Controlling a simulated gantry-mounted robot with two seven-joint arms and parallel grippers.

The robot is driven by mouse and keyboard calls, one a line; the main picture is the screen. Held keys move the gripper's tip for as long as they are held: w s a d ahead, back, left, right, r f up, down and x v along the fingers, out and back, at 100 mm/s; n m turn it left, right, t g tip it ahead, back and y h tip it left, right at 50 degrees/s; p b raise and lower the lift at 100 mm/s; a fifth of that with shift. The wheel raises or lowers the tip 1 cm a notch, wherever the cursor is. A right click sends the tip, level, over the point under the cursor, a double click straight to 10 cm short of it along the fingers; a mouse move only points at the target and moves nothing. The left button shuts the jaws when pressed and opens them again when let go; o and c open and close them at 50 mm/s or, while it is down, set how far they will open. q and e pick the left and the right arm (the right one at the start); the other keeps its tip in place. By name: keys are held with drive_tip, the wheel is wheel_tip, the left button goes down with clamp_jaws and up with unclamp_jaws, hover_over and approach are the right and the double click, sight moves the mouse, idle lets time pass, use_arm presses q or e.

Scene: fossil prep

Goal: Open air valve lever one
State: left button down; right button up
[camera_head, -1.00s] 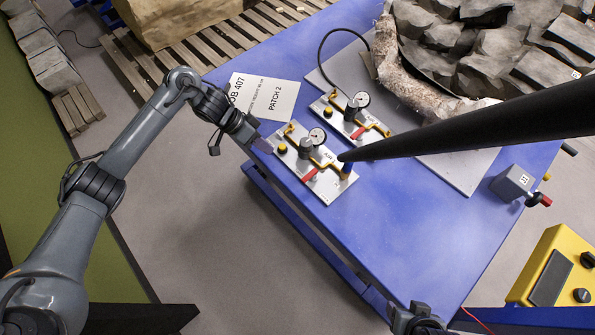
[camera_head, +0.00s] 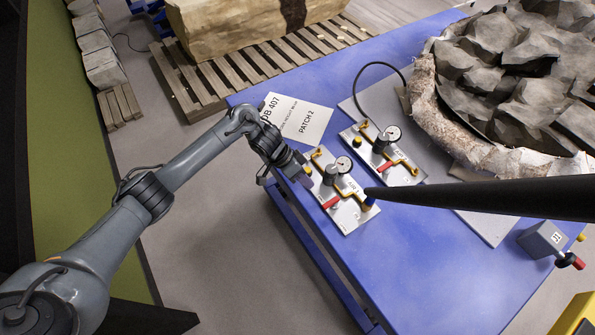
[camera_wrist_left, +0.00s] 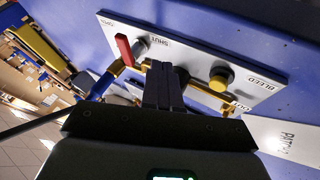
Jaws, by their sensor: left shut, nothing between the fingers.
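The near valve panel (camera_head: 349,213) is a pale plate with a gauge (camera_head: 344,164), yellow pipe, blue fitting and red lever (camera_head: 332,202). A similar far panel (camera_head: 407,178) has its own red lever (camera_head: 385,167). I cannot read which is number one. My left gripper (camera_head: 306,181) is at the near panel's left edge, apart from its red lever. In the left wrist view, its fingers (camera_wrist_left: 165,86) are shut and empty. They overlap the yellow pipe; contact is unclear. The red lever (camera_wrist_left: 123,49) is left of them, near a SHUT label. My right gripper is out of view.
A thick black hose (camera_head: 490,198) crosses from the right to the near panel's blue fitting. A paper sheet (camera_head: 297,118) lies behind my left gripper. A large fossil block (camera_head: 510,80) fills the table's back right. Blue tabletop (camera_head: 430,260) is clear in front.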

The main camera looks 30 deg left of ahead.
sight(330, 204)
use_arm(q)
drive_tip(key=x, duration=0.3)
drive_tip(key=shift+d, duration=0.1)
drive_tip(key=shift+s+d+r+p, duration=0.15)
drive_tip(key=shift+s+d+p, duration=0.45)
drive_tip(key=shift+d, duration=0.35)
drive_tip(key=shift+s+d, duration=0.25)
drive_tip(key=shift+d, duration=0.35)
drive_tip(key=shift+p, duration=0.4)
drive_tip(key=shift+s+d+n, duration=0.15)
drive_tip(key=shift+s+n, duration=0.05)
drive_tip(key=shift+n, duration=0.2)
drive_tip(key=shift+p, duration=0.35)
drive_tip(key=shift+n+t, duration=0.3)
drive_tip(key=shift+t, duration=0.1)
